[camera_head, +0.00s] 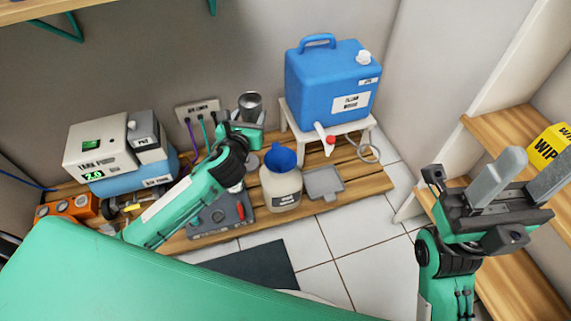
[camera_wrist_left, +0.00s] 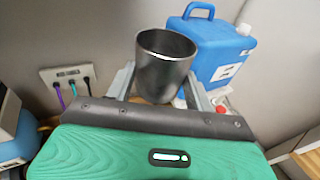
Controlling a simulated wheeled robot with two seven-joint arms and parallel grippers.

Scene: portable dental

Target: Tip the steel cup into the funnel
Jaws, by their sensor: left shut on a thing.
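The steel cup (camera_head: 250,106) is held by my left gripper (camera_head: 246,122), which is shut on it. In the left wrist view the cup (camera_wrist_left: 165,72) sits between the two grey fingers, its open mouth up, looking about upright. Its contents cannot be seen. The blue funnel (camera_head: 281,157) stands in the neck of a cream jug (camera_head: 281,189) on the wooden slatted platform. The cup is behind and to the left of the funnel, apart from it. My right gripper (camera_head: 520,186) is open and empty at the right, far from the funnel.
A blue water container (camera_head: 332,82) with a red-marked tap stands on a white stool (camera_head: 357,122) right of the cup. A grey tray (camera_head: 324,182) lies beside the jug. A toolbox-like grey unit (camera_head: 208,221) is left of it. Wooden shelves (camera_head: 520,122) flank my right gripper.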

